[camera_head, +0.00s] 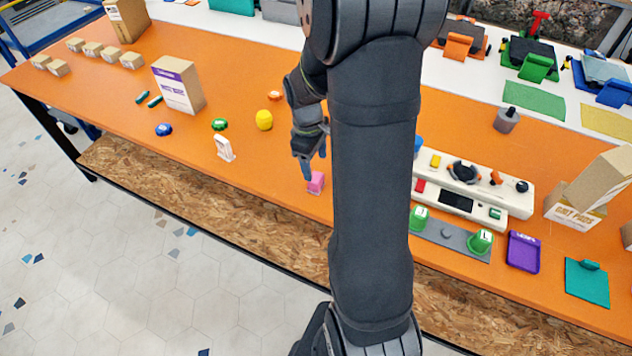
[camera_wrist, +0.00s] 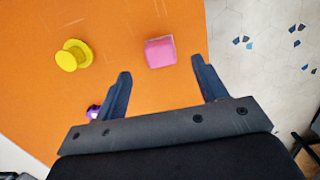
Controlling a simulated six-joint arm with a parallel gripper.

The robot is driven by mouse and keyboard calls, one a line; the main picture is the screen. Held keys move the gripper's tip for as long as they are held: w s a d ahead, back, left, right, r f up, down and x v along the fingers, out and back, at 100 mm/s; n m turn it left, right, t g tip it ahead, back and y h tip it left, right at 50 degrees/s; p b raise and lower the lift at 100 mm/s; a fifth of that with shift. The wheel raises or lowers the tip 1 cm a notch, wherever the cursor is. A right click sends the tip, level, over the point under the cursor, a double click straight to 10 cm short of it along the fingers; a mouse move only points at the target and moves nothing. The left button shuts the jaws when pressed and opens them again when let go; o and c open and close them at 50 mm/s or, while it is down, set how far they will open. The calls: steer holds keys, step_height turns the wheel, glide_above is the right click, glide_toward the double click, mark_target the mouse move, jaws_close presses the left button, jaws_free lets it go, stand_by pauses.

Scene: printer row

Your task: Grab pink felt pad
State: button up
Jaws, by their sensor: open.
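The pink felt pad (camera_head: 316,183) is a small pink block on the orange table (camera_head: 270,150), near its front edge. In the wrist view the pink pad (camera_wrist: 160,52) lies ahead of my gripper, between the lines of the two fingers and nearer the right one. My gripper (camera_head: 307,176) is open and empty, just above and beside the pad in the head view. In the wrist view both fingers of my gripper (camera_wrist: 162,80) are spread apart, with bare orange table between them. I cannot tell the exact height of the fingertips over the pad.
A yellow knob-like piece (camera_wrist: 73,55) lies left of the pad in the wrist view. A small white stand (camera_head: 224,148), a yellow piece (camera_head: 264,120) and a green piece (camera_head: 219,124) stand to the left. A white control panel (camera_head: 480,190) is at right. The table's front edge is close.

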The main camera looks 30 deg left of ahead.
mark_target(316, 176)
steer(key=shift+d+f, duration=0.15)
steer(key=shift+f, duration=3.25)
steer(key=shift+c, duration=0.4)
steer(key=c, duration=1)
